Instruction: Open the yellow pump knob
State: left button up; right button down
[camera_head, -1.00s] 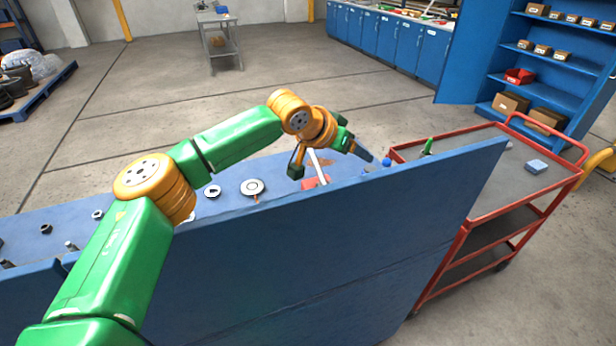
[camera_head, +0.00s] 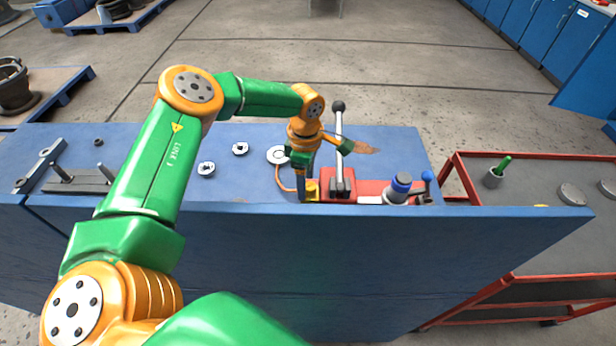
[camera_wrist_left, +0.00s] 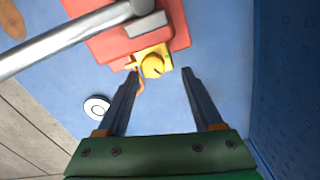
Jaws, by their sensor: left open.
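The yellow pump knob (camera_wrist_left: 152,66) is a small round knob on a yellow base at the edge of the red pump base (camera_wrist_left: 108,43). In the head view, a small yellow part (camera_head: 313,191) shows beside the red base (camera_head: 368,189), partly hidden by my gripper. My left gripper (camera_head: 303,190) points down just left of it. In the left wrist view, the open gripper (camera_wrist_left: 160,71) has one finger on each side of the knob, with the knob nearer the left finger. I cannot tell its height above the knob. My right gripper is not in view.
A long metal lever (camera_head: 339,145) with a black ball end rises from the red base. A blue-capped fitting (camera_head: 401,184) stands to the right. A white disc (camera_head: 279,155) lies left on the blue bench (camera_head: 230,180). A red cart (camera_head: 520,225) stands at right.

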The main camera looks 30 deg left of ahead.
pick_arm(q)
jog(key=shift+w+d+f, duration=0.2)
jog(key=shift+w+f, duration=0.25)
jog(key=shift+f, duration=0.25)
jog(key=shift+w+d+f, duration=0.1)
jog(key=shift+w+d, duration=0.1)
jog(key=shift+w, duration=0.1)
jog(key=shift+c, duration=0.2)
jog(key=shift+s+a, duration=0.15)
jog(key=shift+s, duration=0.1)
grip_shut()
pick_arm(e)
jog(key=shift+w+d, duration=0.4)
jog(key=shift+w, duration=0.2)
pick_arm(q)
jog(key=shift+n, duration=2.9)
